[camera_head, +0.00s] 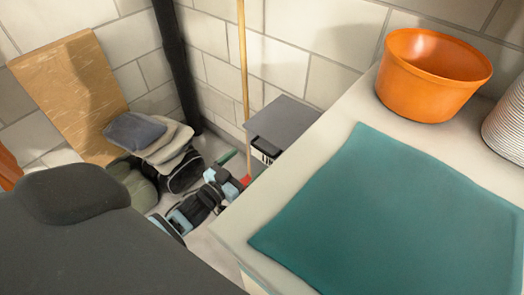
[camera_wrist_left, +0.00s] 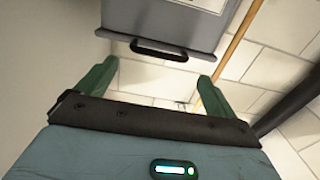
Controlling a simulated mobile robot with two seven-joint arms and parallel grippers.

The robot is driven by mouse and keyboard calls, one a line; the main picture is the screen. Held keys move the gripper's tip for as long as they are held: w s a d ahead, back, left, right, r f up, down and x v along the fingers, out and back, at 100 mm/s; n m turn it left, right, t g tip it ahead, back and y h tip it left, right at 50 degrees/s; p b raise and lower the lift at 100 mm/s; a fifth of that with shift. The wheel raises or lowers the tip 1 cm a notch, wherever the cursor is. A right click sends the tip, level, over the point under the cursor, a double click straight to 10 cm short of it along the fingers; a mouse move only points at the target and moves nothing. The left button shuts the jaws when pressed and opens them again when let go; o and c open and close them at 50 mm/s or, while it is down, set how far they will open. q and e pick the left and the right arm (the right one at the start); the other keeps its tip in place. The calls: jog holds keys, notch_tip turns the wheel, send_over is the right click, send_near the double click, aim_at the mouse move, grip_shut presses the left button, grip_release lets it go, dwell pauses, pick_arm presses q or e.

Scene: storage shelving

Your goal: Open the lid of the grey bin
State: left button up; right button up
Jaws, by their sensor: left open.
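The grey bin (camera_head: 283,124) stands on the floor against the back wall, beside the light counter. Its flat grey lid looks shut, and the counter hides much of its body. In the left wrist view the bin (camera_wrist_left: 210,20) fills the top, with a black handle (camera_wrist_left: 160,49) along its edge. My left gripper (camera_head: 237,168) is just in front of the bin, low beside the counter. Its green fingers (camera_wrist_left: 155,75) are wide apart and empty, with the handle beyond their tips and not visibly touched. My right gripper is not in view.
The counter edge (camera_head: 300,105) is close to the right of my left arm. It bears a teal mat (camera_head: 390,215) and an orange bucket (camera_head: 425,95).

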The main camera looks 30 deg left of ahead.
aim_at(262, 150)
pick_arm(q)
jog(key=shift+w+d+b, duration=0.15)
jog(key=shift+w+d, duration=0.05)
jog(key=shift+w, duration=1.05)
jog(key=shift+w+d+b, duration=0.15)
jog(key=shift+w+b, duration=0.05)
jog(key=shift+w, duration=1.1)
jog(key=shift+w+d+b, duration=0.15)
jog(key=shift+w+d, duration=0.05)
jog(key=shift+w, duration=1.05)
